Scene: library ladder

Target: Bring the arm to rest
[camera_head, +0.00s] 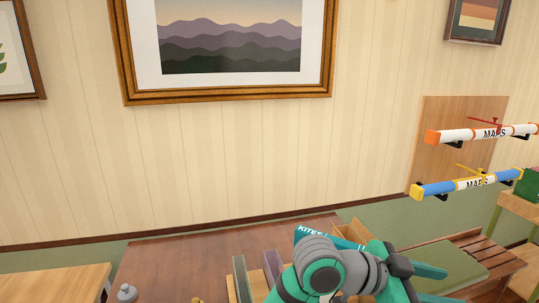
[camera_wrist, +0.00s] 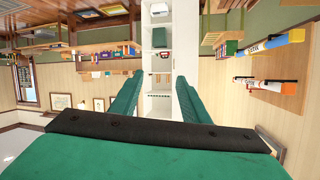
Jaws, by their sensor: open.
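My green and grey arm shows at the bottom of the head view, folded above a dark brown table (camera_head: 170,260). My gripper (camera_head: 435,285) points to the right there, in front of a bench with a green cushion (camera_head: 450,265). In the wrist view my gripper (camera_wrist: 155,85) has its two green fingers spread apart. Nothing is visible between them except the far room, with a white shelf unit (camera_wrist: 160,65) behind. The gripper appears empty.
Several upright books or binders (camera_head: 242,280) stand on the table beside my arm, with a teal box lettered KITES (camera_head: 312,235) behind it. A framed picture (camera_head: 230,45) hangs above.

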